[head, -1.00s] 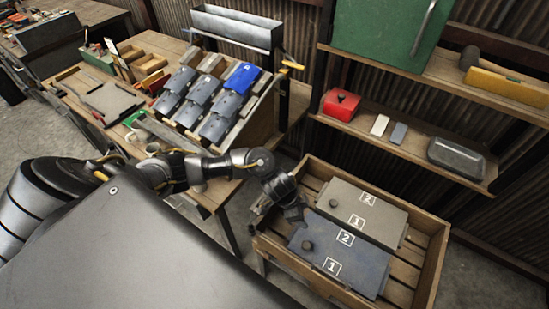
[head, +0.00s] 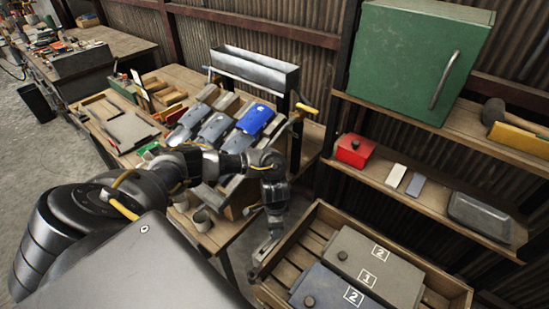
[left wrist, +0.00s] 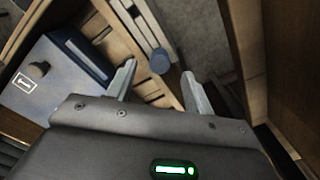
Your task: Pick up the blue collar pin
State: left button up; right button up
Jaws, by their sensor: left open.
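The blue collar pin (left wrist: 159,62) appears to be the small dull-blue round piece in the left wrist view, lying in the gap between my two fingertips. I cannot tell how far below the fingers it sits. My left gripper (left wrist: 160,85) is open, with one finger on each side of it and nothing held. In the head view my left gripper (head: 268,248) hangs pointing down at the left end of the wooden crate. The pin cannot be made out in the head view. My right gripper is in neither view.
The wooden crate (head: 322,212) holds a grey case (head: 375,262) and a blue-grey case (head: 325,290), each with a round knob. A workbench with a sloped rack of blue and grey pieces (head: 213,130) stands behind my arm. Shelves with a red box (head: 354,150) are at right.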

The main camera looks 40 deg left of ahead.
pick_arm(q)
jog(key=shift+f, duration=2.65)
jog(key=c, duration=1)
